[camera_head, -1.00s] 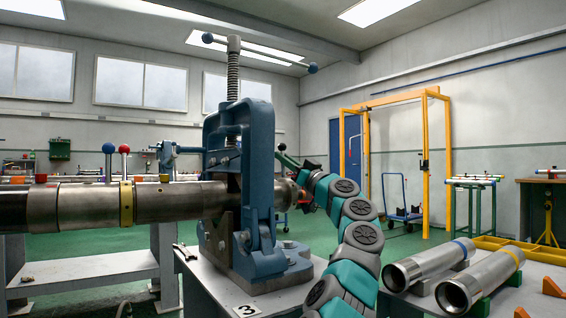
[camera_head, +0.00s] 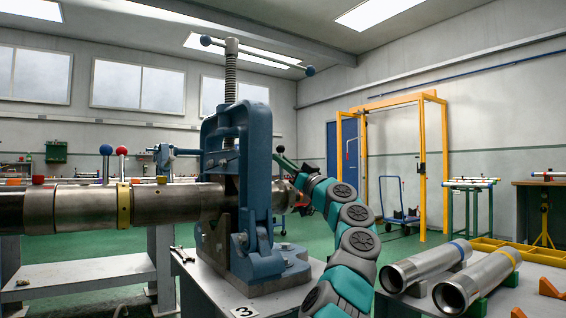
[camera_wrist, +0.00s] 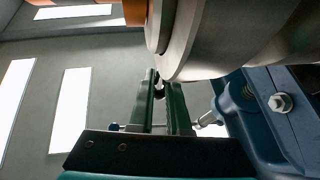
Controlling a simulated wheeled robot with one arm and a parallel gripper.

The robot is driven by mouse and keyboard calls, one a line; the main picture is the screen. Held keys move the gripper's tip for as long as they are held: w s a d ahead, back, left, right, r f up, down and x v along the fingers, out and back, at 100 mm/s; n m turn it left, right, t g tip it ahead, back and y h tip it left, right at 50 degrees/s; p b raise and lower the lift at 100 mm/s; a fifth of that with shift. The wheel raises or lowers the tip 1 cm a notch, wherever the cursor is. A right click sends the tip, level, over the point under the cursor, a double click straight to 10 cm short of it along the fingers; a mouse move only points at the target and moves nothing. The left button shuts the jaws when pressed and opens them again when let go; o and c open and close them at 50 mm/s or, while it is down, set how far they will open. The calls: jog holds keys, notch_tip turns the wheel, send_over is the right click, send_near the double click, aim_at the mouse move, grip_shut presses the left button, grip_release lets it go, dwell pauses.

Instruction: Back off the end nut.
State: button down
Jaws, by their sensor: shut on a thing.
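A steel pipe (camera_head: 178,204) runs level through the blue vise (camera_head: 252,200). The end nut (camera_head: 281,186) is at the pipe's right end, beyond the vise, mostly hidden by the vise and my wrist. In the wrist view the nut (camera_wrist: 190,45) shows as a grey rounded ring, close above the fingers. My gripper (camera_head: 281,156) is at this end of the pipe, its dark green fingers pointing up. In the wrist view my gripper (camera_wrist: 163,82) is shut on a small part at the nut's lower edge, largely hidden between the fingertips.
The vise frame stands close beside my gripper. Two loose pipes (camera_head: 430,265) lie on supports on the right-hand bench. A wrench (camera_head: 181,254) lies on the vise's bench, left of the vise. A yellow gantry (camera_head: 421,170) stands behind, with open green floor before it.

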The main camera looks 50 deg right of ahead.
jog(key=c, duration=1.1)
grip_release()
jog(key=shift+w+a+r, duration=0.1)
jog(key=shift+w+a, duration=0.05)
jog(key=shift+a, duration=0.15)
jog(key=shift+o, duration=1.1)
jog(key=shift+d, duration=0.1)
